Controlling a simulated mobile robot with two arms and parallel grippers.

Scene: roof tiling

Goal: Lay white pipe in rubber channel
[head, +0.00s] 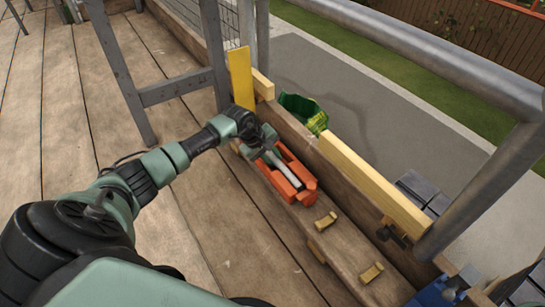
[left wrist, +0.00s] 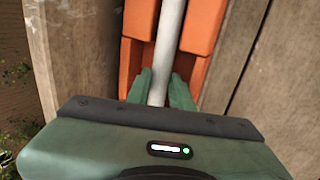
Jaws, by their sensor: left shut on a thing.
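The white pipe (head: 284,171) lies lengthwise in line with the orange rubber channel (head: 306,194) on the wooden plank. My left gripper (head: 266,150) is at the far end of the channel and is shut on the pipe. In the left wrist view the pipe (left wrist: 169,40) runs up between the orange walls (left wrist: 137,55) of the channel, with the green fingers (left wrist: 166,88) on either side of it. I cannot tell whether the pipe touches the channel floor. My right gripper is not in view.
Small wooden blocks (head: 326,221) sit on the plank (head: 345,246) nearer to me. A green container (head: 301,108) stands behind the beam. A yellow board (head: 241,78) stands upright beyond my gripper. Metal railing (head: 430,60) borders the right, and a grey wooden frame (head: 178,88) stands at the left.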

